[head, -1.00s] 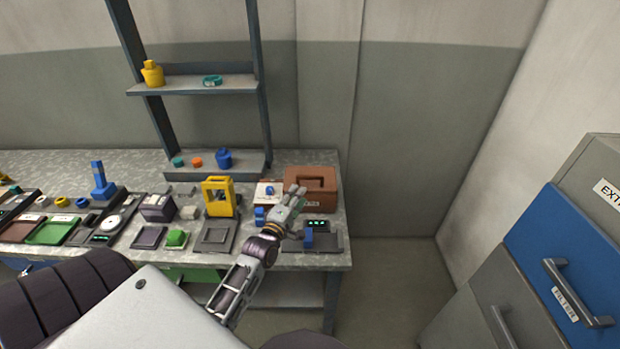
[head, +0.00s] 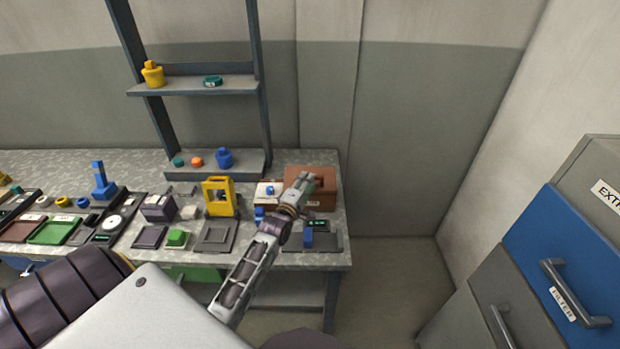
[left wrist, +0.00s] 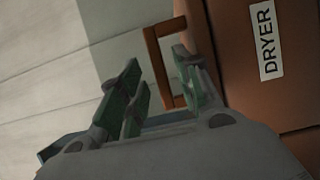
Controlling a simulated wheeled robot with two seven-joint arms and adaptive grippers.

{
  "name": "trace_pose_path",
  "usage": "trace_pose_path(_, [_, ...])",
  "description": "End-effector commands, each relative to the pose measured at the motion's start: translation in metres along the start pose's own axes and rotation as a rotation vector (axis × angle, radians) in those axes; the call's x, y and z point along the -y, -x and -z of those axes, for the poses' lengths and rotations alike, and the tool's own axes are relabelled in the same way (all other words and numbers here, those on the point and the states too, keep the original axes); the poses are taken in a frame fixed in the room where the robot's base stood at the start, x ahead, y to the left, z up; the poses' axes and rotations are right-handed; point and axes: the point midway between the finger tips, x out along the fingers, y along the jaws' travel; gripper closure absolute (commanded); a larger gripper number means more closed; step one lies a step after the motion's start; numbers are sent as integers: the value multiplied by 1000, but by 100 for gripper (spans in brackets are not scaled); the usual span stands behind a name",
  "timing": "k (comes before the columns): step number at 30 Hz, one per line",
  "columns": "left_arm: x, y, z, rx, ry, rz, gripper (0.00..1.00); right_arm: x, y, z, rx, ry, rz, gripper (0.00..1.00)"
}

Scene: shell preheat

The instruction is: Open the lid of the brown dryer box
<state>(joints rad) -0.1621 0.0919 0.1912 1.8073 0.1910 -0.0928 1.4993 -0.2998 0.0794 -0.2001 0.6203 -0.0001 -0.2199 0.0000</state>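The brown dryer box (head: 326,197) stands at the right rear of the workbench, its lid (head: 327,176) down. In the left wrist view the box (left wrist: 280,95) fills the right side, with a white DRYER label (left wrist: 267,40). The lid's brown handle (left wrist: 154,60) shows as a bar frame near the middle. My left gripper (head: 302,178) is at the box's upper front left. In the left wrist view my left gripper (left wrist: 158,88) is open, its fingers apart with the handle's outer bar between them. Whether a finger touches the handle, I cannot tell. My right gripper is not in view.
A white block with a blue knob (head: 268,190) stands just left of the box. A dark device with a blue part (head: 308,238) lies in front. A yellow frame (head: 218,197) is further left. A shelf rack (head: 195,88) rises behind. Floor right of the bench is clear.

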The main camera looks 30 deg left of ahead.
Motion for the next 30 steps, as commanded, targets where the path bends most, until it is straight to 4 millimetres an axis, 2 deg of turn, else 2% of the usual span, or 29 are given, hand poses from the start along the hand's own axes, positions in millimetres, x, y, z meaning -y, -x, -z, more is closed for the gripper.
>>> trace_pose_path(12, [0, -29, 0, 0, 0, -1, 66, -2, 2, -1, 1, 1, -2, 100])
trace_pose_path(26, [0, -33, 0, 0, 1, 0, 66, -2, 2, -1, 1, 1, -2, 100])
trace_pose_path(30, [0, -33, 0, 0, 1, 0, 84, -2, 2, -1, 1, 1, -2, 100])
